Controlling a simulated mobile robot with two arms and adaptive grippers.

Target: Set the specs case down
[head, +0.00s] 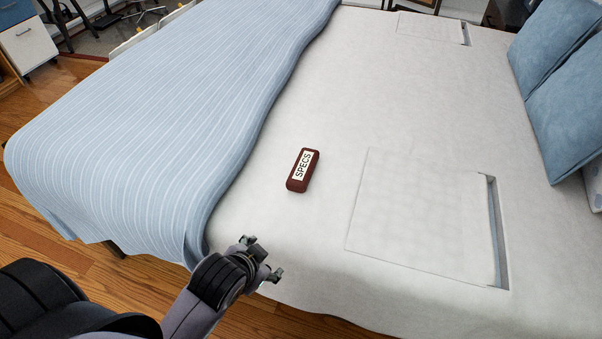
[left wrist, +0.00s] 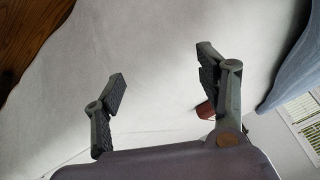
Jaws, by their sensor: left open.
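The dark red specs case (head: 303,170), with a white "SPECS" label on top, lies on the white bed sheet near the edge of the blue striped blanket. My left gripper (head: 261,257) is open and empty near the bed's front edge, apart from the case and to its lower left in the head view. In the left wrist view the open fingers (left wrist: 160,84) have white sheet between them. A small dark red part of the case (left wrist: 205,109) shows behind the right finger, which hides the rest. My right gripper is not in view.
The blue striped blanket (head: 180,100) covers the bed's left part. A flat pale panel (head: 420,210) with a dark slot at its right lies right of the case. Blue pillows (head: 565,100) stand at the far right. The sheet around the case is clear.

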